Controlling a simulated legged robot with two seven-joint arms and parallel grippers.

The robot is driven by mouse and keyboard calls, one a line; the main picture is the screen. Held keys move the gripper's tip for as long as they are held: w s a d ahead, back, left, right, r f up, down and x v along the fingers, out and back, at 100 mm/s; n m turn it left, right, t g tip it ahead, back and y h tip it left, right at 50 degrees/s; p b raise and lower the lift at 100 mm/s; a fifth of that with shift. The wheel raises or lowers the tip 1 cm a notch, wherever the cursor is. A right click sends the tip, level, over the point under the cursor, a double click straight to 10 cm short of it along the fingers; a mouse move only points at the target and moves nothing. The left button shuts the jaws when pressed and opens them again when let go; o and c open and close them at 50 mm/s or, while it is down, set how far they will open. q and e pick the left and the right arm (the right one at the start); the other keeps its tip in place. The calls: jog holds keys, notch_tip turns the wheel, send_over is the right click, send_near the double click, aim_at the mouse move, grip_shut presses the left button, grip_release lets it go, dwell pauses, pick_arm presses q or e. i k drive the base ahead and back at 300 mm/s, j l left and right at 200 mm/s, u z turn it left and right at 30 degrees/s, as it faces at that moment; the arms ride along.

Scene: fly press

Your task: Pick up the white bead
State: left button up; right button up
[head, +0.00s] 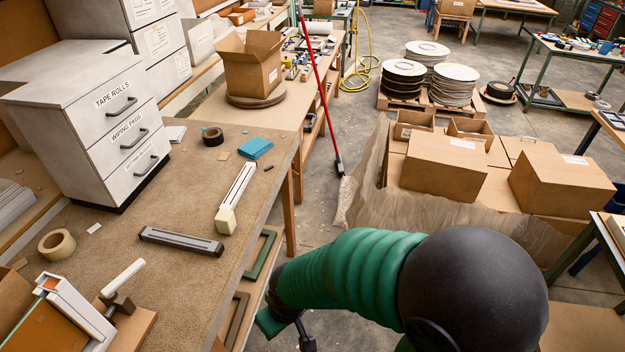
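No round white bead shows. A long white strip (237,190) with a cream block at its near end lies on the brown workbench (170,205), near its right edge; it may be the white bead. A dark grey strip (181,241) with a pale top lies nearer and to its left. My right arm comes in from the lower right in a green ribbed sleeve. Its dark gripper (288,332) is low beyond the bench's right edge, apart from both strips. Its fingers are small and partly cut off, so their opening is unclear. My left gripper is out of view.
A drawer cabinet (95,115) stands at the bench's back left. Black tape (213,137), blue pads (255,148) and a tan tape roll (57,244) lie around. A white-handled press-like device (85,310) is at the lower left. Green and brown frames (260,255) sit below the bench edge.

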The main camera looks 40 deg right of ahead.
aim_at(229, 202)
jog(key=z, duration=0.8)
jog(key=k, duration=0.15)
jog(key=k+u, duration=0.15)
jog(key=u, duration=0.3)
jog(key=k+u, duration=0.15)
jog(key=u, duration=0.35)
jog(key=k+j+u, duration=0.1)
jog(key=u, duration=0.35)
jog(key=i+l+u, duration=0.1)
jog(key=l, duration=0.35)
jog(key=i+l+u, duration=0.1)
jog(key=l, duration=0.3)
jog(key=i+l, duration=0.25)
jog(key=l, duration=0.25)
jog(key=i+l+u, duration=0.15)
jog(key=l, duration=0.25)
jog(key=i+l+u, duration=0.1)
jog(key=l, duration=0.4)
jog(key=i+l, duration=0.1)
jog(key=l, duration=0.65)
jog(key=i+l, duration=0.15)
jog(key=l, duration=0.25)
